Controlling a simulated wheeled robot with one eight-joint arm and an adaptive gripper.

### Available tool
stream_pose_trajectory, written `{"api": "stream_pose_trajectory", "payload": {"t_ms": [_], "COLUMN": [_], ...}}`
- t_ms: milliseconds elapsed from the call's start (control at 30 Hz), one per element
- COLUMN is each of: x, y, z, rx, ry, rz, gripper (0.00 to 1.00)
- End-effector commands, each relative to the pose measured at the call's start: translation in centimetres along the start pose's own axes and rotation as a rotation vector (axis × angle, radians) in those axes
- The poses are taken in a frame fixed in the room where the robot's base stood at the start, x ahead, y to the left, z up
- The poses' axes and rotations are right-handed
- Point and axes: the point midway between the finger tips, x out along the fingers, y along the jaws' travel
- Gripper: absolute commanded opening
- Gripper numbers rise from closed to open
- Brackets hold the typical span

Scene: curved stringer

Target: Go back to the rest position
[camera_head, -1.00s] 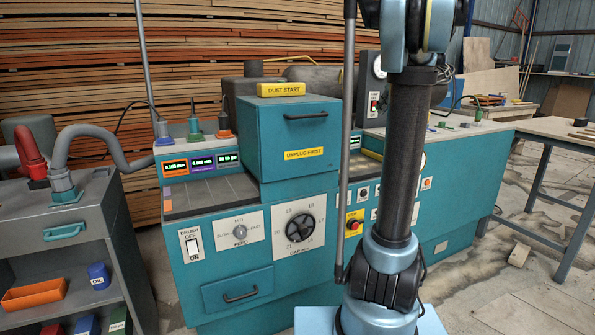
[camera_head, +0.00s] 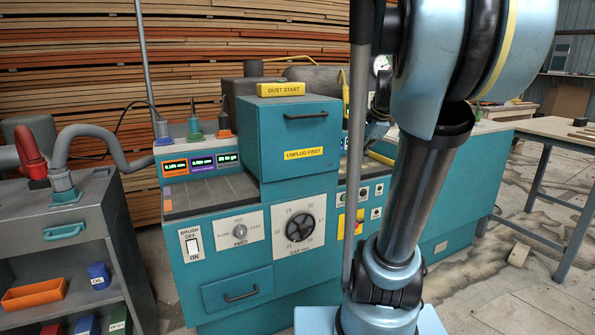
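My arm stands at the right of the head view, in front of the teal machine (camera_head: 230,285). Its lower link leans up and to the right, and its large elbow joint is near the camera at the top right. My gripper cannot be made out; the arm's far end is hidden behind the arm itself or out of frame.
A grey cart (camera_head: 88,220) with a hose, an orange tray (camera_head: 34,295) and a blue can (camera_head: 98,275) stands at the left. Stacked boards (camera_head: 60,60) fill the back. A workbench (camera_head: 560,130) stands at the right, with open floor (camera_head: 510,290) before it.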

Motion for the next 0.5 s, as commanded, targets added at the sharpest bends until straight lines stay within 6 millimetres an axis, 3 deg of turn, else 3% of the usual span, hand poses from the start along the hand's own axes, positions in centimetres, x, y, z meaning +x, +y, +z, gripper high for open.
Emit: {"api": "stream_pose_trajectory", "payload": {"t_ms": [33, 200, 500], "x": [0.5, 2.4, 6.2], "y": [2.2, 9.1, 20.9], "z": [0.8, 2.5, 3.7], "rx": [-0.090, -0.429, -1.017], "ry": [0.006, 0.025, 0.021], "rz": [0.020, 0.094, 0.234], "gripper": [0.00, 0.00, 0.00]}}
